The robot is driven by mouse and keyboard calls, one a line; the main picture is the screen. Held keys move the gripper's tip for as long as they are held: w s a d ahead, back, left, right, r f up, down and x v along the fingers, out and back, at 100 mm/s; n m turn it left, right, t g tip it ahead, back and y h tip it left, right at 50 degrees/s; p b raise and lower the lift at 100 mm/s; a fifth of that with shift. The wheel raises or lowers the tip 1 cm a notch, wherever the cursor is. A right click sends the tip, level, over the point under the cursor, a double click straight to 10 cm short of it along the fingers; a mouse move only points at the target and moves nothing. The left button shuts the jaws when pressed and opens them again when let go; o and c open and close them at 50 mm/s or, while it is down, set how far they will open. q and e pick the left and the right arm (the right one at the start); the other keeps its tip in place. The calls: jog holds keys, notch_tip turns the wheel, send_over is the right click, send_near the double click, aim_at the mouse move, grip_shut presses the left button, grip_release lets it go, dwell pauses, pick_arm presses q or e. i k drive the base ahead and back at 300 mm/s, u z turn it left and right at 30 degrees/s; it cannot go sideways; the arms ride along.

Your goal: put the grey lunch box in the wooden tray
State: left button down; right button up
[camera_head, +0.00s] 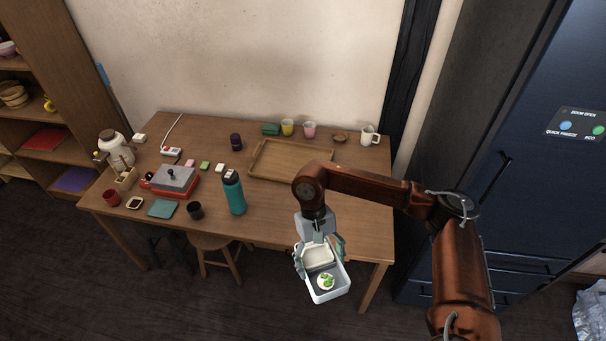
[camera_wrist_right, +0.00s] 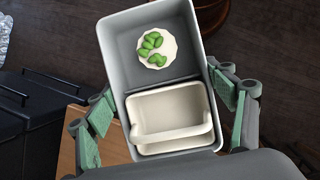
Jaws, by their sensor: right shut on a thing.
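The grey lunch box (camera_head: 330,296) is open on top and pale grey. It holds a cream inner container and a round white item with green pieces on it, also clear in the right wrist view (camera_wrist_right: 118,45). My right gripper (camera_head: 320,254) is shut on the lunch box, with green-padded fingers on two opposite sides (camera_wrist_right: 165,118). The box is in the air around the table's front right edge. My left gripper is not in view.
The wooden table (camera_head: 365,215) has a teal bottle (camera_head: 234,193) standing left of the tray's front. A red-and-grey appliance (camera_head: 172,181) and several small things fill the left side. A stool stands below.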

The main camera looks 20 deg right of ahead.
aim_at(297, 173)
jog(key=k, duration=0.65)
jog(key=z, duration=0.4)
jog(key=i, duration=2.35)
jog(key=u, duration=0.6)
